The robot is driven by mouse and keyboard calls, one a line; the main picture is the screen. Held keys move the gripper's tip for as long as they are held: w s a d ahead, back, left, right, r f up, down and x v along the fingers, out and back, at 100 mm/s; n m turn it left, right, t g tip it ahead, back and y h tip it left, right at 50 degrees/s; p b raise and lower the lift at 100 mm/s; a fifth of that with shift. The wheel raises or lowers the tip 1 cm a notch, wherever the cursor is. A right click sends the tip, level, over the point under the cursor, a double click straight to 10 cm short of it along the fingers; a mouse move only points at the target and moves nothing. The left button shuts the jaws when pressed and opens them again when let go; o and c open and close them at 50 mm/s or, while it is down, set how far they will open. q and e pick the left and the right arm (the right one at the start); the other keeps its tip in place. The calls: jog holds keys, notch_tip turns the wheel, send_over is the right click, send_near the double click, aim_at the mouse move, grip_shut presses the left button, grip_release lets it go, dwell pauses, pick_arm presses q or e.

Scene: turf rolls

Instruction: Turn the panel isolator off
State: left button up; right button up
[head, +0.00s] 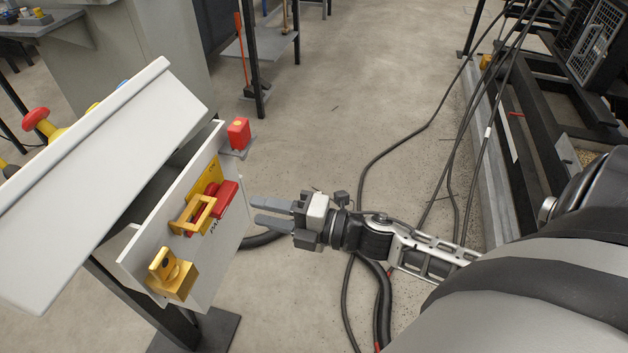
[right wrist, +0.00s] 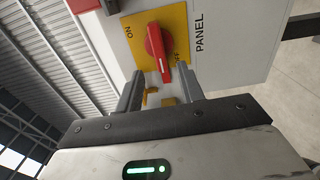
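The panel isolator (head: 228,193) is a red rotary handle on a yellow plate (right wrist: 178,22), on the upright face of a light grey panel. In the right wrist view the red handle (right wrist: 155,48) stands lengthwise between the printed ON at upper left and OFF at lower right. I cannot tell for sure which mark it points to. My right gripper (head: 256,211) is open and empty, just right of the panel and facing it. In the wrist view its fingertips (right wrist: 159,82) lie either side of the handle's lower end; contact is not clear. My left gripper is not in view.
A yellow bracket (head: 198,216) stands out beside the handle. A yellow block (head: 172,275) sits lower on the panel and a red block (head: 238,133) above. A sloped white cover (head: 95,180) overhangs at left. Cables (head: 362,220) lie on the floor.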

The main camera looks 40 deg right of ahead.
jog(key=v, duration=0.8)
jog(key=shift+s+d+b, duration=0.25)
jog(key=shift+s+b, duration=0.05)
jog(key=shift+b, duration=0.05)
